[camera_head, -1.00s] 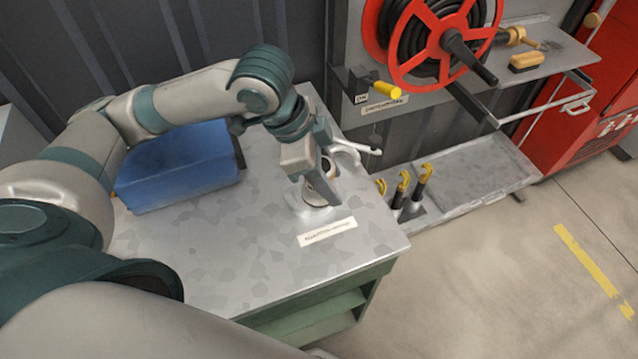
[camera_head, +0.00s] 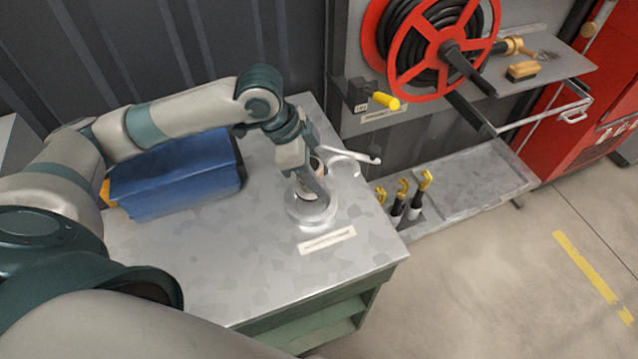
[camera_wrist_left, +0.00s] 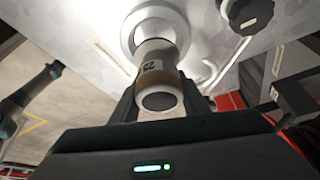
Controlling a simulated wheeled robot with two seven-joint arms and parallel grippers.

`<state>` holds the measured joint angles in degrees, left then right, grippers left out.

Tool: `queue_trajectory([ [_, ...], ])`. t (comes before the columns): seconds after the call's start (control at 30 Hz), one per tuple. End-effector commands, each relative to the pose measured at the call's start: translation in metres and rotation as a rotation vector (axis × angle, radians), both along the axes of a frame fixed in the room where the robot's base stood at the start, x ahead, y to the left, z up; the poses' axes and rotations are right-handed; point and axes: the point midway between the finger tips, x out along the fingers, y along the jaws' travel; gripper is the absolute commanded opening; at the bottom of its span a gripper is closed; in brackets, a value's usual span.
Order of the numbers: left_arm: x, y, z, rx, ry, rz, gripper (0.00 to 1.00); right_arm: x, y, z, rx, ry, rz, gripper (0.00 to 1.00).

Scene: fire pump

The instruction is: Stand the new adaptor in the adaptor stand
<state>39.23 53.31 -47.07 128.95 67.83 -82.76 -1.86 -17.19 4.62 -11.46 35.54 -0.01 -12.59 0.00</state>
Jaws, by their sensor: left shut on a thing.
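My left gripper (camera_head: 313,186) is shut on the adaptor, a short pale cylinder with a dark-marked label. The adaptor (camera_wrist_left: 158,66) shows best in the left wrist view, between the fingers, with its round end facing the camera. The adaptor stand (camera_head: 311,213), a round silvery base, is on the grey bench top directly under the gripper. In the left wrist view the stand (camera_wrist_left: 163,13) lies at the adaptor's far end. The adaptor looks lined up with it; whether it is fully seated I cannot tell. The fingers hide much of the adaptor in the head view. My right gripper is out of view.
A pale label (camera_head: 327,240) lies in front of the stand. A silvery wrench-like tool (camera_head: 350,157) is just behind the gripper. A blue box (camera_head: 176,178) sits on the bench's left. A red hose reel (camera_head: 440,45) is on the wall panel. The bench front is clear.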

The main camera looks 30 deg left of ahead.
Motion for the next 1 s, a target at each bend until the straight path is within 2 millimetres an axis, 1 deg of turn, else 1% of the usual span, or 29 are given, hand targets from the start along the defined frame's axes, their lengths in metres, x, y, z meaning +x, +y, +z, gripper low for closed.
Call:
queue_trajectory([
  [0.2,-0.001,0.0,-0.025,0.0,0.003,0.001,0.1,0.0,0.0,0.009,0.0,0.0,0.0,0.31],
  [0.3,0.0,0.0,-0.032,0.0,0.0,0.001,0.1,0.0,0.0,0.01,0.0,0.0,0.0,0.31],
  [0.63,0.0,0.0,-0.033,0.0,-0.001,0.0,0.1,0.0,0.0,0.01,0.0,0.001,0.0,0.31],
  [1.0,-0.001,0.0,-0.043,0.0,0.001,0.0,0.1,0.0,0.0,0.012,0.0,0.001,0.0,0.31],
])
